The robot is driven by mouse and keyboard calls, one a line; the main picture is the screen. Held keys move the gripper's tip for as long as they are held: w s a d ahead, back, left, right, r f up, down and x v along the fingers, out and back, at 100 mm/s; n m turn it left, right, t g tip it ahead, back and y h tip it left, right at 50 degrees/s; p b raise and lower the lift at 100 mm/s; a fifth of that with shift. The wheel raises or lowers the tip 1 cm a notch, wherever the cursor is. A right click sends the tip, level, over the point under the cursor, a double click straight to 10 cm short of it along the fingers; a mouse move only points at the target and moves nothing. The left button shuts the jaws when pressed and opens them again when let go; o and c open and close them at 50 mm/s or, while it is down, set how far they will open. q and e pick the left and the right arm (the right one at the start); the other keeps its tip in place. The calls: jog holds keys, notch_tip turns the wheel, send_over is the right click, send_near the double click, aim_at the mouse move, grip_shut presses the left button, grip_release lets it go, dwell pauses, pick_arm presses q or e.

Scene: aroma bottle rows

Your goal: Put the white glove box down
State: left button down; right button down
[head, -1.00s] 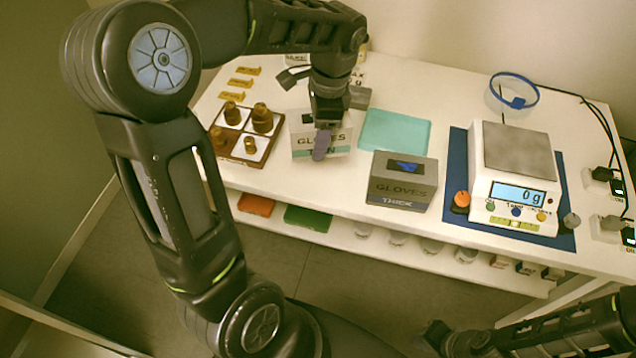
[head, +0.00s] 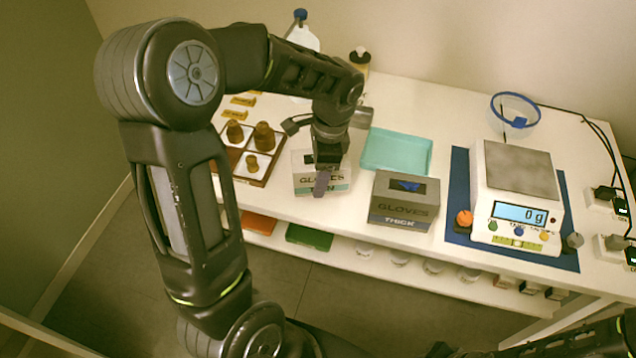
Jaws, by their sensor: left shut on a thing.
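The white glove box (head: 308,178), with a teal lower band and the word GLOVES on its front, is at the front left part of the white table (head: 462,118). My left gripper (head: 322,178) is over the box from above, shut on it, and one finger covers part of its front. I cannot tell whether the box's bottom touches the table. My right arm shows at the lower right, but its gripper cannot be made out.
A grey THICK glove box (head: 403,202) stands to the right, with a teal tray (head: 396,152) behind. A brown divided tray (head: 262,180) with brown bottles is close on the left. A scale (head: 517,200) stands on a blue mat (head: 458,190). The lower shelf holds several items.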

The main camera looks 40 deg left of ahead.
pick_arm(q)
jog(key=shift+f, duration=1.85)
jog(key=shift+f, duration=0.2)
jog(key=shift+c, duration=2)
grip_release()
jog(key=shift+r, duration=0.1)
jog(key=r, duration=0.4)
jog(key=d+r, duration=0.1)
jog(key=r, duration=0.3)
jog(key=w+r, duration=0.1)
jog(key=r, duration=0.3)
jog(key=shift+w+d, duration=0.1)
jog(key=shift+d, duration=0.1)
